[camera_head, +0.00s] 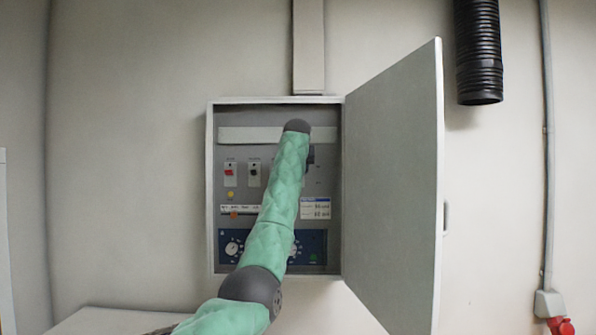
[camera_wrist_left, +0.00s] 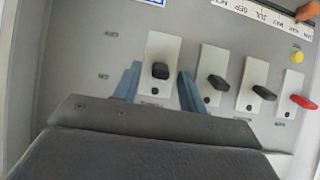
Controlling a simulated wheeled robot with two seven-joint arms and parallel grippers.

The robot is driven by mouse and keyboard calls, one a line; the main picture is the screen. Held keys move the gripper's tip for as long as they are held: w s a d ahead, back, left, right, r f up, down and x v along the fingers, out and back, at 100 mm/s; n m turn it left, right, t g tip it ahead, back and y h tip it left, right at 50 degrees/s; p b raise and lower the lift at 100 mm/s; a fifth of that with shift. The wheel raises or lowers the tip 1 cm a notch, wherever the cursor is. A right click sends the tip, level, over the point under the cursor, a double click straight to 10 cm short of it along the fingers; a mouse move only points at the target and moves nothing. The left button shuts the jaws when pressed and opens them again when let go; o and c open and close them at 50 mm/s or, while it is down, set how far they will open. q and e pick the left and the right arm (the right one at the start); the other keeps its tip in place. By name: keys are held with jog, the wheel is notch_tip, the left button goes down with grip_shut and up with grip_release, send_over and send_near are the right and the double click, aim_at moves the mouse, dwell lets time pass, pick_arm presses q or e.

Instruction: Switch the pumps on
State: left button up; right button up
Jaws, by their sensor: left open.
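An open grey control cabinet (camera_head: 211,200) is on the wall in the head view. A red switch (camera_head: 230,173) and a black switch (camera_head: 254,174) show on its panel; my green-sleeved arm hides more of the row. The left wrist view is upside down to the panel. It shows the red switch (camera_wrist_left: 303,102), two black switches (camera_wrist_left: 264,93) (camera_wrist_left: 218,83), and an end black switch (camera_wrist_left: 160,71). My left gripper (camera_wrist_left: 159,75) is open, its blue fingers either side of the end switch's white plate. I cannot tell whether they touch it. Small ON and OFF marks lie beside it.
A yellow button (camera_head: 230,194), a month strip (camera_head: 240,210) and a blue dial panel (camera_head: 315,245) are lower inside. A black hose (camera_head: 479,55) hangs at the upper right.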

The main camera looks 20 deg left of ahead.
pick_arm(q)
jog(key=b+v, duration=0.4)
jog(key=v, duration=0.3)
jog(key=shift+b, duration=0.35)
pick_arm(e)
jog(key=shift+w+a+f, duration=0.2)
jog(key=shift+w+f, duration=0.7)
jog(key=shift+w, duration=0.15)
jog(key=shift+w+a+f, duration=0.2)
jog(key=shift+w+f, duration=0.65)
jog(key=shift+w, duration=0.15)
pick_arm(q)
jog(key=shift+s+d+r, duration=0.1)
jog(key=shift+s, duration=0.05)
